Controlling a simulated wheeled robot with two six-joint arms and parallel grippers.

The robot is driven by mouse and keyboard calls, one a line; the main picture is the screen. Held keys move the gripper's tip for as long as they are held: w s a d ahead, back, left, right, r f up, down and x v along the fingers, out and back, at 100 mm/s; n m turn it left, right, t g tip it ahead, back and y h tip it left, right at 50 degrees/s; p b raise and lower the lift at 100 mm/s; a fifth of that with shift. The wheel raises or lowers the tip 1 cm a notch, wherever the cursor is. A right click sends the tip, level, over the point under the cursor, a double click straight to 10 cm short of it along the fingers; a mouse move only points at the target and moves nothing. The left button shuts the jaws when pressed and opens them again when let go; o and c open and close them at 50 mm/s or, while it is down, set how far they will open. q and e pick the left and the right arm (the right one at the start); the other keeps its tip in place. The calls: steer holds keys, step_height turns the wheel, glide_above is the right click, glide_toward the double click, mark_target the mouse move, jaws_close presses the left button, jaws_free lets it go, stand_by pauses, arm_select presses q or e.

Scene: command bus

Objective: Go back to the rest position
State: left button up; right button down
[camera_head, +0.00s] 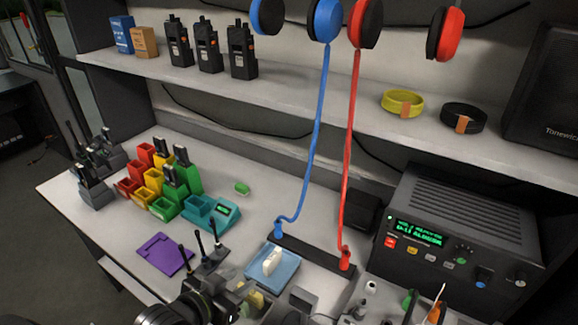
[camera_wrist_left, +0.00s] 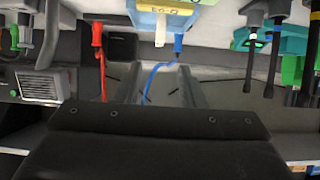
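My left gripper (camera_head: 220,292) is at the bottom of the head view, low over the front of the desk, just in front of a blue tray (camera_head: 290,270) with a white item (camera_head: 271,261) on it. In the left wrist view its two grey fingers (camera_wrist_left: 160,86) stand apart with nothing between them; a blue cable shows beyond. My right gripper is not in view.
Black antennas (camera_head: 200,243) stand close behind my left gripper, left of the blue tray. A purple plate (camera_head: 164,254) and coloured bins (camera_head: 167,208) lie further left. Blue (camera_head: 312,130) and red (camera_head: 350,150) cables hang to the desk. A radio unit (camera_head: 455,225) stands right.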

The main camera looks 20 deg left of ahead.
arm_select(q)
steer(key=s+f+g, duration=0.1)
steer(key=s, duration=0.1)
steer(key=s+a+f+g+y, duration=0.1)
steer(key=s+f, duration=0.1)
steer(key=s+a+f+g, duration=0.1)
steer(key=s+f, duration=0.1)
steer(key=shift+f+n+g+y, duration=0.2)
steer(key=shift+n+g+y, duration=0.1)
steer(key=shift+n, duration=0.1)
steer(key=s+a+f+n+g+y, duration=0.1)
steer(key=s+a+f+g+y, duration=0.1)
steer(key=s+f+g, duration=0.5)
step_height(320, 180, down, 22)
steer(key=s+a+f+t, duration=0.1)
steer(key=s+a, duration=0.1)
steer(key=s+d+f+g+h, duration=0.1)
steer(key=s+f, duration=1.3)
steer(key=shift+s+d+f, duration=0.25)
steer(key=shift+s, duration=0.1)
